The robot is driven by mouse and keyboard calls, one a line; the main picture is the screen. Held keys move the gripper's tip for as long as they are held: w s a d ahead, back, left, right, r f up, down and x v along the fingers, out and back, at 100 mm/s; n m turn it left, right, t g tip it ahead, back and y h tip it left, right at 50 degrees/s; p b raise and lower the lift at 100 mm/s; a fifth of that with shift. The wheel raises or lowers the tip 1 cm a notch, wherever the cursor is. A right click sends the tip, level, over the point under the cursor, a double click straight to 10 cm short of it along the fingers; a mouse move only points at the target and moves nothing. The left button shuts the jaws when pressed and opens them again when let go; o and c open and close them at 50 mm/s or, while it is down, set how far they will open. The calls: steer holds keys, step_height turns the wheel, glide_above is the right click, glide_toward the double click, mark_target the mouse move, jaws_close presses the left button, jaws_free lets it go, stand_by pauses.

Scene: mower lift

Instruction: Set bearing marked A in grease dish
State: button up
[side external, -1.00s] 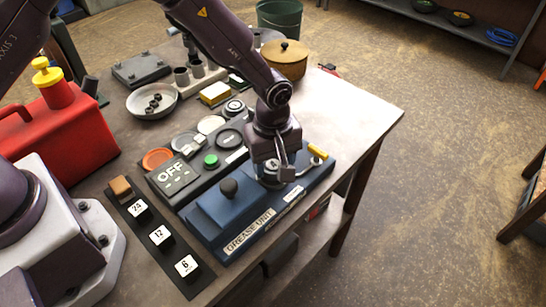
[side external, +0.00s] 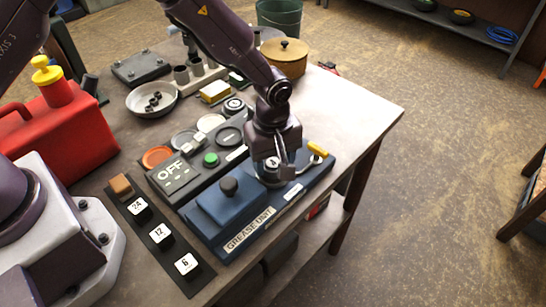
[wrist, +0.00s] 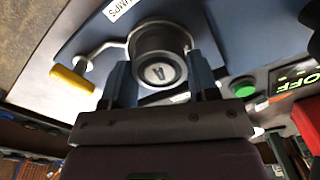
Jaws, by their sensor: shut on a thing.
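The bearing marked A (wrist: 160,73) is a dark round piece with a pale face and a black A, seen between my fingers in the wrist view. My gripper (wrist: 162,80) is shut on it, one blue-grey finger on each side. In the side view my gripper (side external: 277,168) is low over the right part of the blue grease unit (side external: 205,222), with the bearing (side external: 271,165) partly hidden by the fingers. The grease dish lies at or under the bearing and is mostly hidden. I cannot tell whether the bearing touches its floor.
A lever with a yellow handle (side external: 317,149) stands close to my gripper. A black knob (side external: 229,186) tops the grease unit's lid. A panel reading OFF (side external: 172,172) with a green button (side external: 211,159) lies behind. Blocks marked 24, 12 and 6 (side external: 186,264) are in front.

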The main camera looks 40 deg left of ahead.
mark_target(273, 162)
steer(key=shift+f, duration=0.55)
steer(key=o, duration=0.7)
steer(key=shift+o, duration=0.2)
step_height(273, 162, up, 11)
stand_by(0.7)
